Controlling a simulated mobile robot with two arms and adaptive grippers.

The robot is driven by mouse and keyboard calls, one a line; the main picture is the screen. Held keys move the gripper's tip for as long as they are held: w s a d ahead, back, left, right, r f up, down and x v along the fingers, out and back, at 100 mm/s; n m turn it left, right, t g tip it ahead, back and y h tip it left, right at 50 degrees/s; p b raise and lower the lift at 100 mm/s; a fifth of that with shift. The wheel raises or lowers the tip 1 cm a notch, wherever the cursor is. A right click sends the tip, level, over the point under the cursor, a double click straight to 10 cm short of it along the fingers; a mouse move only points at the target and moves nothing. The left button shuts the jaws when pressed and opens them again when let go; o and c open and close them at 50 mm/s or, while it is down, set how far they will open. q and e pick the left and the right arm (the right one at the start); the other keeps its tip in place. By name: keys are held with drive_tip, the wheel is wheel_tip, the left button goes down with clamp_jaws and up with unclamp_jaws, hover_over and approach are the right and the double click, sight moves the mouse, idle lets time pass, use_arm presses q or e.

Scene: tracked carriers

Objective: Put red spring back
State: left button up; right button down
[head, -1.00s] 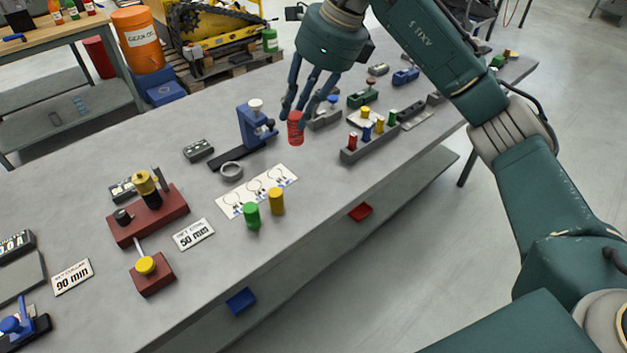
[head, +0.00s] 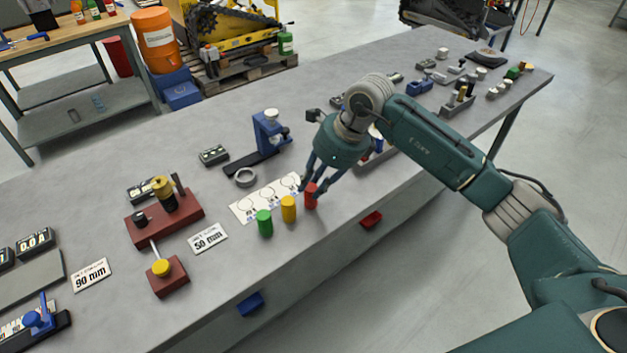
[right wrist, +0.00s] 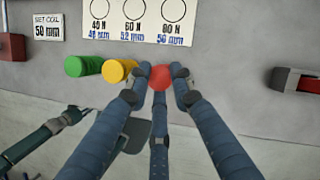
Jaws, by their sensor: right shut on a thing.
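The red spring (head: 310,196) is a small red cylinder at the right end of a row on the grey bench. My right gripper (head: 318,186) is shut on it. In the right wrist view the red spring (right wrist: 160,77) sits between the fingers of my right gripper (right wrist: 160,88). Beside it stand the yellow spring (head: 289,209) and the green spring (head: 265,223), upright. Behind the row lies a white card (head: 246,208) with printed circles and force labels. I cannot tell whether the red spring touches the bench. My left gripper is not in view.
A dark red fixture (head: 182,222) and a "50 mm" sign (head: 208,239) are to the left. The bench's front edge runs close in front of the springs.

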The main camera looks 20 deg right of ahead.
drive_tip(key=c, duration=1.9)
unclamp_jaws()
drive_tip(key=shift+f, duration=0.1)
drive_tip(key=shift+c, duration=0.2)
drive_tip(key=o, duration=0.4)
drive_tip(key=shift+r, duration=0.2)
drive_tip(key=b+v, duration=0.2)
drive_tip(key=v, duration=1)
